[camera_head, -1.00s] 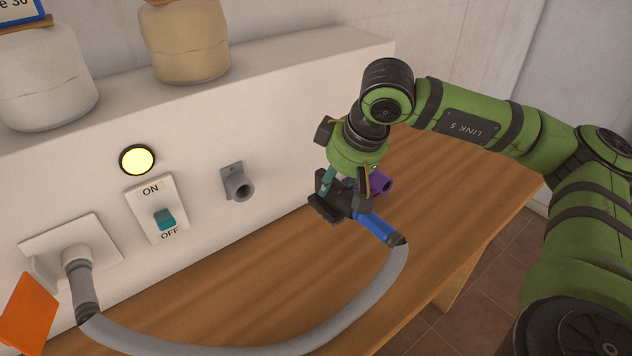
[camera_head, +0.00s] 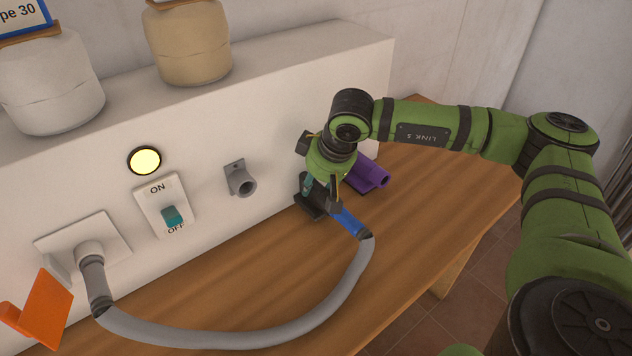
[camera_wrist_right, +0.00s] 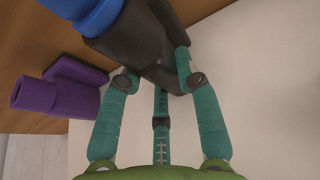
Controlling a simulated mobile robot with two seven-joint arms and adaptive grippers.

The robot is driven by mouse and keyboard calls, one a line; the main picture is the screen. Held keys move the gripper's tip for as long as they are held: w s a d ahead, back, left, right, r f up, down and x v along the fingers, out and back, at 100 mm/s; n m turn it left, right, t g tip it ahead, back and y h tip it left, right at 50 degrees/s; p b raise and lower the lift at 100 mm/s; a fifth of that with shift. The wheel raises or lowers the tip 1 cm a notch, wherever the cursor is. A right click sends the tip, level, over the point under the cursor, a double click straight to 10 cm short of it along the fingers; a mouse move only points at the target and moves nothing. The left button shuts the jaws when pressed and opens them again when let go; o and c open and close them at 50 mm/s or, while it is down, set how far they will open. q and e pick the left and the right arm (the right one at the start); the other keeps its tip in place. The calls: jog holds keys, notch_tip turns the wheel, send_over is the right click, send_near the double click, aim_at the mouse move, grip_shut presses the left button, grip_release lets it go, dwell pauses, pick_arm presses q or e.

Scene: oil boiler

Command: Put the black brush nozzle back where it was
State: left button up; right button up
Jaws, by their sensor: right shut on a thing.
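The black brush nozzle (camera_head: 309,203) is in my right gripper (camera_head: 322,190), low over the table near the white wall. In the right wrist view the black nozzle (camera_wrist_right: 150,45) lies between the teal fingers of the right gripper (camera_wrist_right: 155,75). Its rear meets a blue tube (camera_head: 350,222), which ends in a grey hose (camera_head: 345,300). Whether the nozzle touches the table is unclear. A purple nozzle (camera_head: 369,174) lies beside it on the table, to the right; it also shows in the wrist view (camera_wrist_right: 55,92). My left gripper is out of view.
The hose curves across the wooden table (camera_head: 440,215) to a wall outlet (camera_head: 88,250). A grey holder (camera_head: 241,180) sticks out of the wall left of the gripper. An on/off switch (camera_head: 170,215), a lit yellow lamp (camera_head: 145,160) and an orange piece (camera_head: 45,310) are further left. The right tabletop is clear.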

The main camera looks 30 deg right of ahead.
aim_at(318, 182)
jog(key=shift+w+f+p, duration=0.2)
jog(key=shift+f+p, duration=0.2)
jog(key=o, duration=1)
jog(key=shift+f, duration=0.1)
jog(key=shift+f, duration=0.15)
jog(key=b+v, duration=0.1)
jog(key=v, duration=0.6)
jog(key=shift+s+b, duration=0.1)
jog(key=shift+b, duration=0.25)
